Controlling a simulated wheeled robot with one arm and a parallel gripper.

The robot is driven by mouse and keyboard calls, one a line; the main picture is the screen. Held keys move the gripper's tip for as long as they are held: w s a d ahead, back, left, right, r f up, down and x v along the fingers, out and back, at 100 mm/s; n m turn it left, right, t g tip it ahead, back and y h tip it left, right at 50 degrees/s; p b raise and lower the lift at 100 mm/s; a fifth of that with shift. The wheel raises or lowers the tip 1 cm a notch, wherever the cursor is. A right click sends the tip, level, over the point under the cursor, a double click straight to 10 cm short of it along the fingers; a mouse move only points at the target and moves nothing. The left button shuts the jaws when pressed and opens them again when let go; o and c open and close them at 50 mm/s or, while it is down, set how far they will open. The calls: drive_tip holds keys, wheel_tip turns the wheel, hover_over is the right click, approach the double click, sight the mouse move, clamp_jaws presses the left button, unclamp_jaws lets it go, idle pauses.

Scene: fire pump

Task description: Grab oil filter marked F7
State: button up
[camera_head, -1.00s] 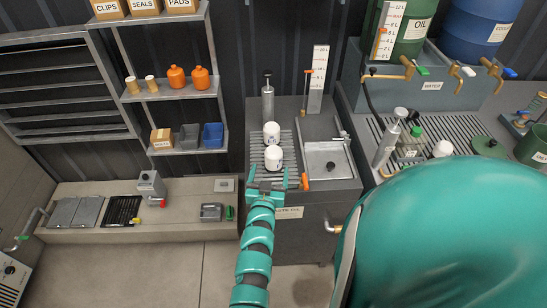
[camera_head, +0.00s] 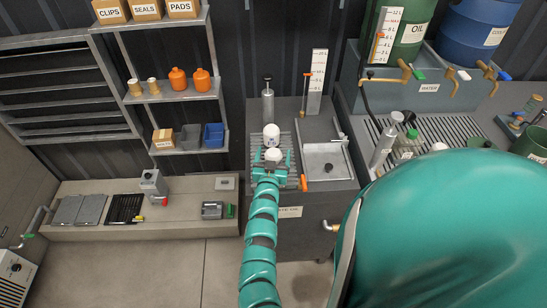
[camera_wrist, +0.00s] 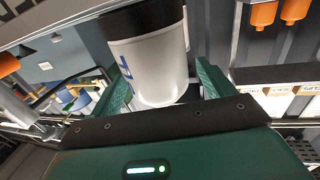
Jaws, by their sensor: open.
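Two white oil filters stand on the slatted rack (camera_head: 284,138) of the grey cabinet, one behind the other: the rear filter (camera_head: 271,131) and the front filter (camera_head: 273,154). My gripper (camera_head: 272,165) is open at the front filter, with a green finger on either side. In the wrist view, a white filter (camera_wrist: 152,62) with a black end sits between the open fingers (camera_wrist: 160,88). Gaps show beside it. Its blue marking is turned sideways and only partly visible; it looks like it includes a 7. The rear filter's marking is too small to read.
Right of the rack are a square basin (camera_head: 327,161) and an orange-handled part (camera_head: 304,183). A grey pump cylinder (camera_head: 268,103) and a measuring scale (camera_head: 317,82) stand behind. Shelves with orange bottles (camera_head: 178,80) are at left. A large green part of my body hides the lower right.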

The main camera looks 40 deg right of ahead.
drive_tip(key=shift+x, duration=0.95)
drive_tip(key=c, duration=1.2)
drive_tip(key=shift+r, duration=0.15)
